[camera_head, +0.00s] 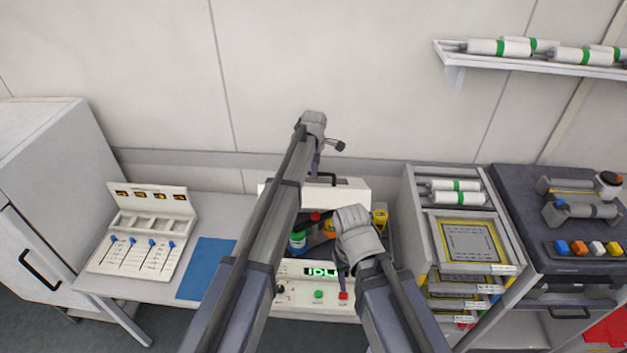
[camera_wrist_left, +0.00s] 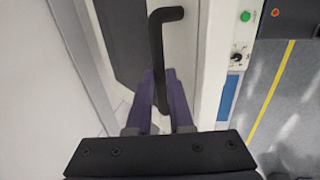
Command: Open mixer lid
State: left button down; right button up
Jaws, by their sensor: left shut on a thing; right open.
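The mixer (camera_head: 318,309) is a white machine on the bench with a lit green display, a green button and a red button. Its white lid (camera_head: 350,190) is raised at the back, leaving the inside exposed. My left gripper (camera_head: 316,172) is shut on the black lid handle (camera_wrist_left: 165,15). In the left wrist view, the purple fingers (camera_wrist_left: 161,92) lie on both sides of the handle bar. My right gripper (camera_head: 341,272) is open above the mixer front, its fingers partly hidden. Containers inside the mixer, one with a green band (camera_head: 297,241), are partly covered by my arms.
A white panel with blue levers (camera_head: 150,245) and a blue mat (camera_head: 206,268) are on the bench to the left. A tray rack (camera_head: 412,205) stands close on the right. A shelf with rolls (camera_head: 530,60) is at upper right.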

pick_arm(q)
jog(key=shift+w+r, duration=0.25)
jog(key=shift+w, duration=0.5)
pick_arm(e)
jog(key=shift+r, duration=0.25)
